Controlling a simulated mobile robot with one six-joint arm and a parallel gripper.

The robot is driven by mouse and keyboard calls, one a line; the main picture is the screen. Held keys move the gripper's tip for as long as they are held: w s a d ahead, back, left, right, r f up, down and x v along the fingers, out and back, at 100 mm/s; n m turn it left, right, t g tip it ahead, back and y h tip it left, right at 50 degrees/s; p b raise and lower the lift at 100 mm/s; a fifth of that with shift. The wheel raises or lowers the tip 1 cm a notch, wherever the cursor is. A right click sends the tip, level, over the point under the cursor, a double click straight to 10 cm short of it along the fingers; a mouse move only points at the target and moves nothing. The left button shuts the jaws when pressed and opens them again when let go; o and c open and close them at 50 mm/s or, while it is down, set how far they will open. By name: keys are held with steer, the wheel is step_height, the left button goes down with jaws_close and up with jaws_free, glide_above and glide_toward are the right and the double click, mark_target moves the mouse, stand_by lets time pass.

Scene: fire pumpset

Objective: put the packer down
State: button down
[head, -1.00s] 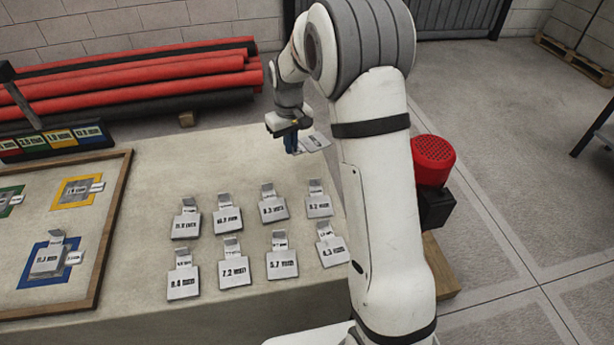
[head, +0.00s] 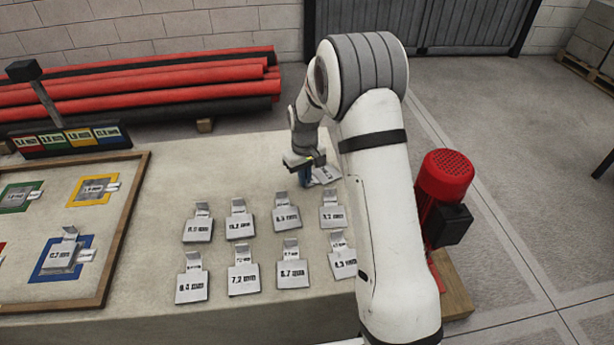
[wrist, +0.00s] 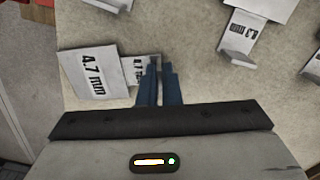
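The packer marked 4.7 mm (wrist: 95,76) is a flat grey plate with a narrow labelled neck, at the left of my fingers in the wrist view. In the head view it (head: 326,175) is at the far right corner of the table (head: 235,170). My gripper (wrist: 160,68) has its two blue fingers close together at the neck's end, shut on the packer's raised tab, which they mostly hide. It also shows in the head view (head: 305,182). The plate looks level and very near the tabletop; I cannot tell whether it touches.
Several other labelled packers, including one marked 7.2 mm (head: 243,278), stand in two rows nearer the front. A wooden-framed board (head: 125,222) with coloured outlines is at left. Red pipes (head: 150,85) lie behind the table. A red motor (head: 445,175) stands right of my arm.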

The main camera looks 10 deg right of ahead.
steer(key=shift+f, duration=0.15)
steer(key=c, duration=1.6)
jaws_free()
step_height(320, 180, up, 12)
steer(key=s+d+r+m+t, duration=0.15)
steer(key=s+r, duration=0.25)
steer(key=s, duration=0.4)
steer(key=s+d+r+m, duration=0.1)
steer(key=s+d+r, duration=0.1)
steer(key=s+r, duration=0.45)
steer(key=shift+m+t, duration=0.35)
steer(key=shift+m, duration=0.6)
steer(key=s+f, duration=0.1)
steer(key=s, duration=0.4)
steer(key=s+d, duration=0.1)
steer(key=s, duration=0.4)
steer(key=s+d+f, duration=0.1)
steer(key=s, duration=0.5)
steer(key=shift+d+f+p, duration=0.15)
steer(key=shift+f+p, duration=0.15)
steer(key=shift+p, duration=0.1)
